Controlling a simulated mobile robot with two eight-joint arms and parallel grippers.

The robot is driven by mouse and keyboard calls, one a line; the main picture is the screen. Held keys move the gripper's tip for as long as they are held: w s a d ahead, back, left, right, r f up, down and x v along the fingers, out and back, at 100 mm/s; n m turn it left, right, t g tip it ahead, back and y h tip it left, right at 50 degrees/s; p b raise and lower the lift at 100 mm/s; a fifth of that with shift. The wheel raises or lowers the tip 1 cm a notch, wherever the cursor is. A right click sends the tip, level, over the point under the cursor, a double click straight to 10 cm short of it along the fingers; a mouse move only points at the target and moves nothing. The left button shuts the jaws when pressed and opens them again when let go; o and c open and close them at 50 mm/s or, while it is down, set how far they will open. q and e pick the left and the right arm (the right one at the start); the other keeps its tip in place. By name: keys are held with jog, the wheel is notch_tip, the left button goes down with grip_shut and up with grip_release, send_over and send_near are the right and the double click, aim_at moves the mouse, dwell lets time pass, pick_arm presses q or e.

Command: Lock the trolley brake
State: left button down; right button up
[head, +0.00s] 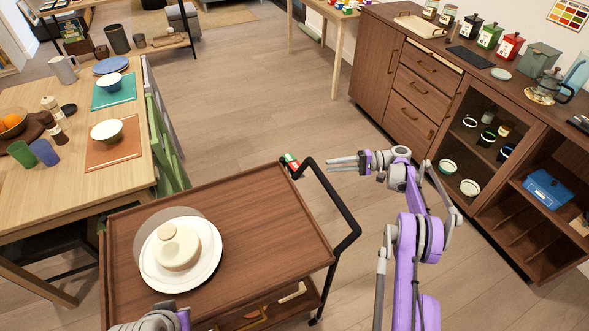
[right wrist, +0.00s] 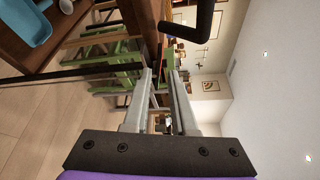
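The brown wooden trolley (head: 270,235) stands in the middle, with a black handle (head: 345,210) on its right side. A small red and green piece (head: 291,161), apparently the brake, sits at its far right corner beside the handle. In the right wrist view a small green and orange patch (right wrist: 158,68) shows between the fingertips, some way beyond them. My right gripper (head: 331,165) is open and empty, right of this piece and apart from it, fingers pointing left towards it. My left gripper (head: 184,318) is barely in view at the bottom edge; its fingers are not clear.
A white plate (head: 150,266) with a round, cake-like item (head: 180,247) and a clear disc or cover stands on the trolley top. A dining table (head: 75,170) with green chairs is at left, a wooden cabinet (head: 380,70) at right. Open floor lies behind the trolley.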

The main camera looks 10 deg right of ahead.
aim_at(292, 162)
jog(key=p+x, duration=0.1)
jog(key=x, duration=0.9)
jog(key=shift+a, duration=0.25)
jog(key=shift+c, duration=0.3)
grip_shut()
